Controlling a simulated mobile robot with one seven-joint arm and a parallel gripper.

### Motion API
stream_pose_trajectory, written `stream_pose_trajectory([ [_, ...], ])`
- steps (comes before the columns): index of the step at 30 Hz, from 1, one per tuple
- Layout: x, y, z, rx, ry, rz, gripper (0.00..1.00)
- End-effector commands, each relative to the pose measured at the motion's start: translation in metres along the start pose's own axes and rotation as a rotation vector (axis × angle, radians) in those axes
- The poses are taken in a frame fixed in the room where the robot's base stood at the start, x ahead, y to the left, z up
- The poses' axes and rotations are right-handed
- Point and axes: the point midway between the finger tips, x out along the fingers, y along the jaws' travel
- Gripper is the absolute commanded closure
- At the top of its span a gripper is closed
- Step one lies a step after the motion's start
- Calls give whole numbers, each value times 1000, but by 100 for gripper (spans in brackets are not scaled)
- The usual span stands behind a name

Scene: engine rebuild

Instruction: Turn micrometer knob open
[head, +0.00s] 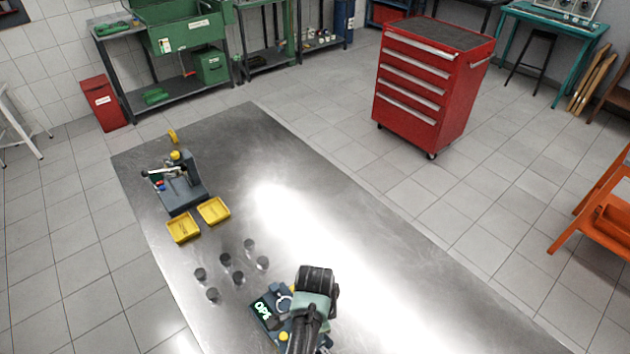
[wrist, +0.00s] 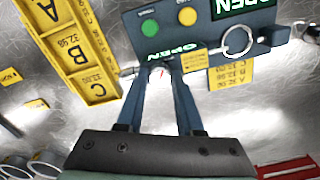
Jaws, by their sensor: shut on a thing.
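The micrometer station (wrist: 160,48) is a dark blue block at the top of the wrist view, with a green button (wrist: 150,27), a yellow button (wrist: 187,17) and lit green OPEN lettering. A metal ring (wrist: 238,41) is at its right side. In the head view the station's display (head: 262,310) reads OPE, the rest cut off by my arm. My gripper (wrist: 162,72) has its fingertips at the station's near edge, shut on what appears to be the micrometer knob. The fingers hide most of the knob. In the head view my arm hides the fingertips.
A yellow A-B-C board (wrist: 72,50) lies close to the left of the fingers. Several dark cylinders (head: 225,260) stand left of the station. Two yellow trays (head: 183,228) and another blue fixture (head: 180,192) are farther back. The bench's right side is clear.

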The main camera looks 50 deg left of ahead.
Motion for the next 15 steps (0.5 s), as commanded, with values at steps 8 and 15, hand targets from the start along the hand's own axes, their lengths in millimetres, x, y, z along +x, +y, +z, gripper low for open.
stream_pose_trajectory([
  [8, -2, -2, -2, 8, 4, -5, 100],
  [15, -2, -1, -2, 7, 3, -4, 43],
])
